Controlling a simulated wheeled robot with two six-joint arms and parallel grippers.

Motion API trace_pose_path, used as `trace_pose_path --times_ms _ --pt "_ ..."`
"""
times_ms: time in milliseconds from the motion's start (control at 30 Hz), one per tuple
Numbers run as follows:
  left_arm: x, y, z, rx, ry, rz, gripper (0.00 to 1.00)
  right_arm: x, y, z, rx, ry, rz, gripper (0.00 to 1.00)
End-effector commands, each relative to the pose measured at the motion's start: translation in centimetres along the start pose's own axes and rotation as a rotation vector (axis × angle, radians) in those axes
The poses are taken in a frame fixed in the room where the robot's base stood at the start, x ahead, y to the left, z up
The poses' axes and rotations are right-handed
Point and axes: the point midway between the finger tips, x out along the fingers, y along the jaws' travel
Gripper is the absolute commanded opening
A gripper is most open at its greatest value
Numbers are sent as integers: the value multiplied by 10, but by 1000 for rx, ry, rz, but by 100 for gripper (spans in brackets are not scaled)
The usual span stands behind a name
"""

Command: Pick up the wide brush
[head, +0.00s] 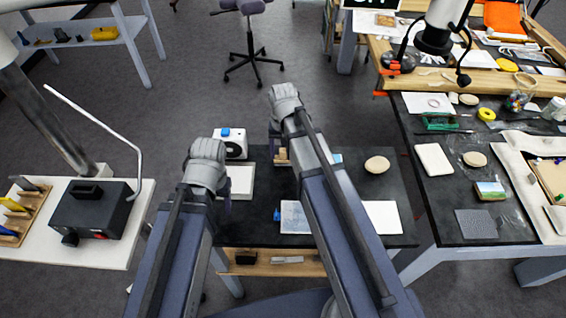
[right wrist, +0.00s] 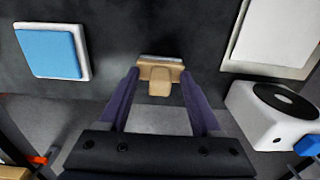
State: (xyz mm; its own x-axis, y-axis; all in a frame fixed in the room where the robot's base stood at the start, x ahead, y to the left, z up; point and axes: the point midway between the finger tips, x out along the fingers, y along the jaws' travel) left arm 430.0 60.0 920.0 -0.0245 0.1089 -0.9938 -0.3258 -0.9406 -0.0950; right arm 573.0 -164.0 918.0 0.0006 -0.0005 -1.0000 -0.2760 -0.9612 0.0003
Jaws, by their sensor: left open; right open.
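The wide brush (right wrist: 160,78) lies on the black tabletop in the right wrist view, with a tan wooden handle and a pale grey band. In the head view a small tan part of it (head: 282,155) shows beside my right arm, which hides the rest. My right gripper (right wrist: 161,88) is open, with its two dark fingers on either side of the brush's handle and apart from each other. In the head view my right wrist (head: 285,100) is over the table's far edge. My left gripper (head: 207,165) is over the table's left edge; its fingers are largely hidden there.
A white box with a black disc (right wrist: 282,108) and a blue pad on a white block (right wrist: 48,52) flank the brush. A white panel (head: 240,182), a pale blue sheet (head: 296,217) and a round tan disc (head: 377,164) lie on the table. A cluttered bench stands right.

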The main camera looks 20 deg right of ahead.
Motion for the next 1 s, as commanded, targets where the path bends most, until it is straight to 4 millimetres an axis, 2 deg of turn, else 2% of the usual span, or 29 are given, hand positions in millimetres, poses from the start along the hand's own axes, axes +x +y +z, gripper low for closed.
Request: trace_pose_path --times_ms 167,700,1000 --pt "-1 0 0 0 0 0 59 -1 0 0 0 0 0 63" --pt "-1 0 0 0 0 0 59 -1 0 0 0 0 0 2" --pt "-1 0 0 0 0 0 59 -1 0 0 0 0 0 0"
